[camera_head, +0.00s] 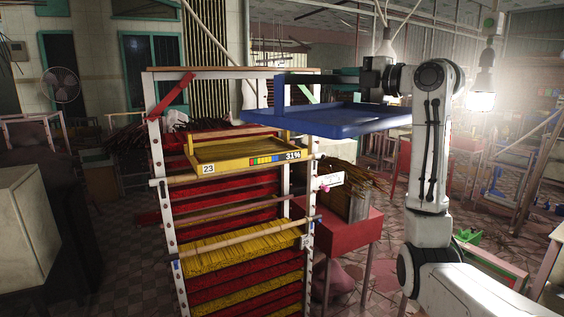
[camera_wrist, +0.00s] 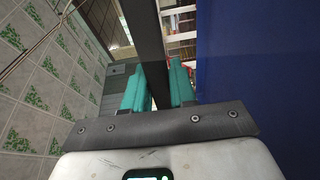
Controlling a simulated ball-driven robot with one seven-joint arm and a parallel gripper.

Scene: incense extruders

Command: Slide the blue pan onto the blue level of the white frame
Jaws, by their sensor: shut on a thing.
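The blue pan (camera_head: 345,120) is a shallow tray with an upright handle, held up level at the upper right of the white frame (camera_head: 157,175). Its left end overlaps the frame's top right in the head view; the depth gap is unclear. My gripper (camera_head: 362,80) is at the handle's right end. In the wrist view my gripper's teal fingers (camera_wrist: 158,88) are shut on a dark handle bar (camera_wrist: 150,45), with the blue pan (camera_wrist: 255,80) filling the right side. Small blue marks (camera_head: 318,218) show on the frame's posts; I cannot tell which level is the blue one.
A yellow pan (camera_head: 207,169) with labels 23 and 31% sits high on the frame. Red and yellow incense bundles (camera_head: 240,248) fill the lower levels. A red table (camera_head: 345,232) with a bundle container stands right of the frame. A hanging lamp (camera_head: 481,100) glows behind my arm.

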